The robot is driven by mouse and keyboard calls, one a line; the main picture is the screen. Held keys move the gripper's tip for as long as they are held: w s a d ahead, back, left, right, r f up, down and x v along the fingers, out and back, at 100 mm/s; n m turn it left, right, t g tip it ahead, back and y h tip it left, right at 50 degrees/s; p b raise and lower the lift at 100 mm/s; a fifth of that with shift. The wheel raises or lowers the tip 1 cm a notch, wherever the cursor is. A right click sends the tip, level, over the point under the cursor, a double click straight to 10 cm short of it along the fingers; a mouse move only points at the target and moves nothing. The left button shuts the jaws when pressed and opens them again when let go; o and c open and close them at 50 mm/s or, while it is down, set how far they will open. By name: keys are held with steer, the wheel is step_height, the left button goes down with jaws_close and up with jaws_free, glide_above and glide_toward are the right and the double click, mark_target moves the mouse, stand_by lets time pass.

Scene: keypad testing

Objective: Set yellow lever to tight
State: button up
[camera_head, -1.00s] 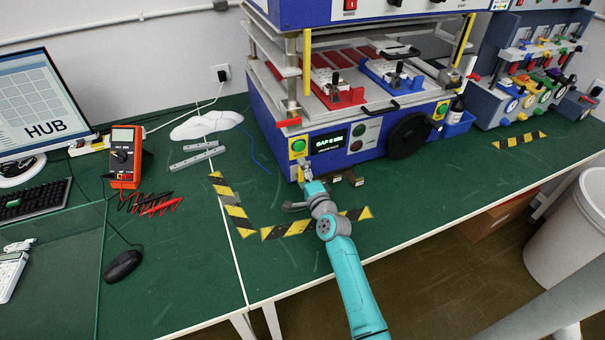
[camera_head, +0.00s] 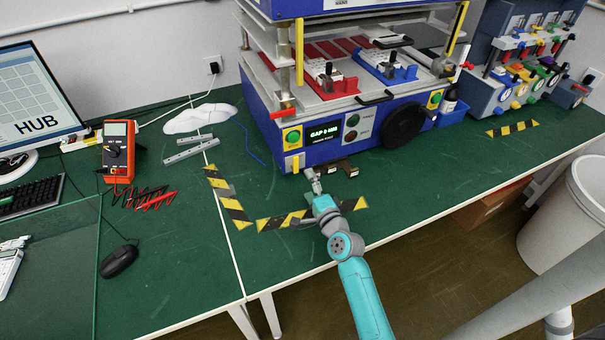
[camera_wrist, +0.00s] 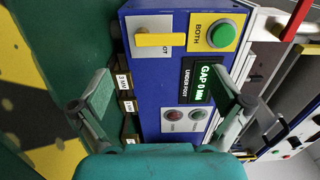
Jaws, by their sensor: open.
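The yellow lever (camera_wrist: 160,40) is a flat bar on a white plate on the blue machine's front, beside the green button (camera_wrist: 222,34). The lever partly covers the plate's lettering; only "OT" reads clearly. In the head view the lever (camera_head: 296,163) is small, low on the machine's front left corner. My gripper (camera_wrist: 163,95) is open, its two fingers wide apart with nothing between them. In the head view my gripper (camera_head: 314,180) is just in front of the machine, to the right of the lever and apart from it.
The display (camera_wrist: 202,84) reads "GAP 0 MM" with "UNDER FOOT". Small marked blocks (camera_wrist: 128,107) lie by the machine's base near my gripper. A black handwheel (camera_head: 404,128) is to the right. The green table is clear beside the striped tape (camera_head: 281,221).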

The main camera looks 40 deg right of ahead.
steer(key=shift+v, duration=1.45)
